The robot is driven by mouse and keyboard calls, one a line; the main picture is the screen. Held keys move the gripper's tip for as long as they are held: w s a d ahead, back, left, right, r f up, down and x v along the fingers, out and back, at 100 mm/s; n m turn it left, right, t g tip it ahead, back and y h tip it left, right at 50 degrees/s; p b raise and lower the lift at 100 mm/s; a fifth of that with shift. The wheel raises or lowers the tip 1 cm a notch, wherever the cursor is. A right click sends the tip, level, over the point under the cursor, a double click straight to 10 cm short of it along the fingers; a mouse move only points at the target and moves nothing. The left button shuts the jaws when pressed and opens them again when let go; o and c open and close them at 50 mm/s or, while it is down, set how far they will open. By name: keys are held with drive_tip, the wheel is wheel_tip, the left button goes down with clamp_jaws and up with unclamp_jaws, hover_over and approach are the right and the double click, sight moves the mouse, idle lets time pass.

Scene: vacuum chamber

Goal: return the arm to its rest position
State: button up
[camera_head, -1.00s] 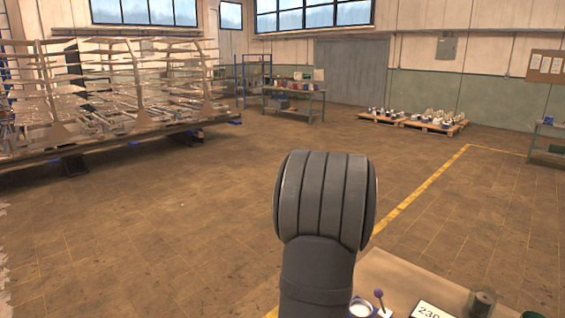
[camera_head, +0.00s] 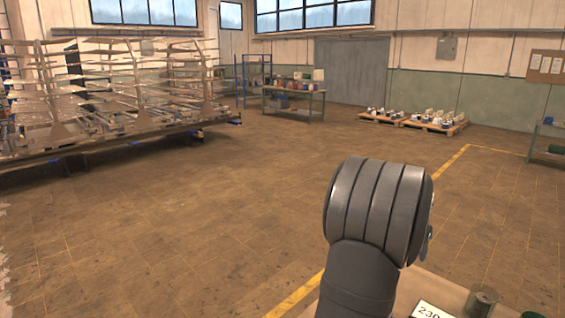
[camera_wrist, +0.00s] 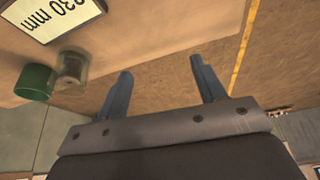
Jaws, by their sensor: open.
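My gripper (camera_wrist: 161,84) shows in the wrist view with its two fingers spread apart and nothing between them. Below the fingers in that view is the bench top's edge and brown floor. In the head view my arm's grey ribbed joint stands at the lower middle right and hides part of the bench; the gripper's fingers cannot be made out there.
A bench top (camera_wrist: 150,30) carries a white "230 mm" sign (camera_wrist: 62,12), a grey-green cylinder (camera_wrist: 72,68) and a green cylinder (camera_wrist: 35,82). A large rack (camera_head: 110,100), a work table (camera_head: 295,100) and loaded pallets (camera_head: 432,123) stand far back. The floor between is clear.

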drive_tip(key=s+d+r+m, duration=0.2)
drive_tip(key=s+d, duration=0.3)
drive_tip(key=d, duration=0.4)
drive_tip(key=shift+d+r+g+h, duration=0.2)
drive_tip(key=shift+r+g+h, duration=0.15)
drive_tip(key=shift+r, duration=0.3)
drive_tip(key=s+a+r+n+t, duration=0.1)
drive_tip(key=s+a+r+n, duration=0.15)
drive_tip(key=s+a, duration=0.65)
drive_tip(key=s+a+r+n+t, duration=0.1)
drive_tip(key=s+a+r, duration=0.35)
drive_tip(key=a, duration=0.85)
drive_tip(key=s+a+f+n+y, duration=0.1)
drive_tip(key=s+a+f+n, duration=0.1)
drive_tip(key=s+a+f, duration=0.5)
drive_tip(key=s+a+f+n+y, duration=0.1)
drive_tip(key=s+a+f+n, duration=0.1)
drive_tip(key=s+a+f, duration=0.4)
drive_tip(key=s+a+t, duration=0.1)
drive_tip(key=s+a, duration=0.1)
drive_tip(key=s, duration=0.3)
drive_tip(key=shift+s+a+f, duration=0.25)
drive_tip(key=shift+f, duration=0.1)
drive_tip(key=shift+w+r, duration=0.1)
